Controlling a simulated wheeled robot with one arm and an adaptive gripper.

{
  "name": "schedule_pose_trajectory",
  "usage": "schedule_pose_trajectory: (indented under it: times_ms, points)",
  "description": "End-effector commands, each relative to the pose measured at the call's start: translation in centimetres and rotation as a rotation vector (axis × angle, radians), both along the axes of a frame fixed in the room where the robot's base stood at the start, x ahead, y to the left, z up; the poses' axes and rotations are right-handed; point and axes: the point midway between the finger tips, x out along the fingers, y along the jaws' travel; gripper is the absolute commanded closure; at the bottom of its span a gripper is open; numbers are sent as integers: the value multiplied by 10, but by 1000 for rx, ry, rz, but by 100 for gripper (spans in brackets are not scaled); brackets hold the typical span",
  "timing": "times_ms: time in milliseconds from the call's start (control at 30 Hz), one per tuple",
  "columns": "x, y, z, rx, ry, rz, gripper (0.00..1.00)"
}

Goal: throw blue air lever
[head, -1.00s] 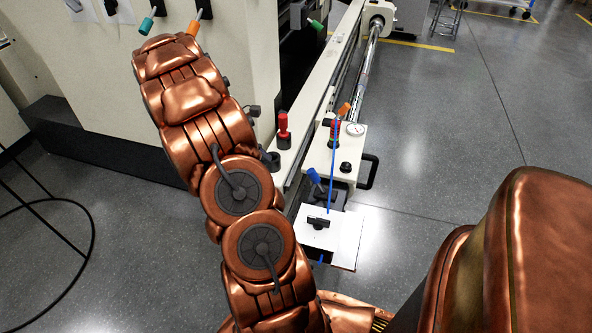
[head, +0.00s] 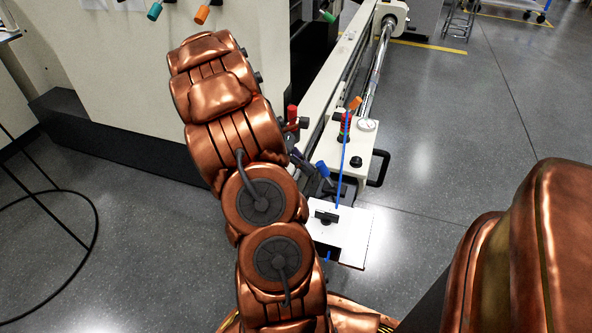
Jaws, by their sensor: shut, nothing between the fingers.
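The blue lever (head: 323,169) has a blue grip that tilts up and to the left. It sits on a dark mount on the machine's side, behind the white plate. My gripper (head: 302,162) shows only as a small dark grey part past my copper arm, just left of the blue grip. It is shut with nothing in it. My arm hides most of it, and I cannot tell whether it touches the lever.
A red handle (head: 292,115) stands close behind my arm. A cream box (head: 352,150) carries an orange-tipped lever (head: 354,103), a gauge (head: 367,125) and a black knob. A white plate (head: 350,228) lies in front. Open floor is at right.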

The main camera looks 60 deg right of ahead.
Motion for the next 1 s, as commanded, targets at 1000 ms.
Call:
schedule_pose_trajectory:
  times_ms: [1000]
  points:
    - [-14, -2, 14, 13, -86, -1, 100]
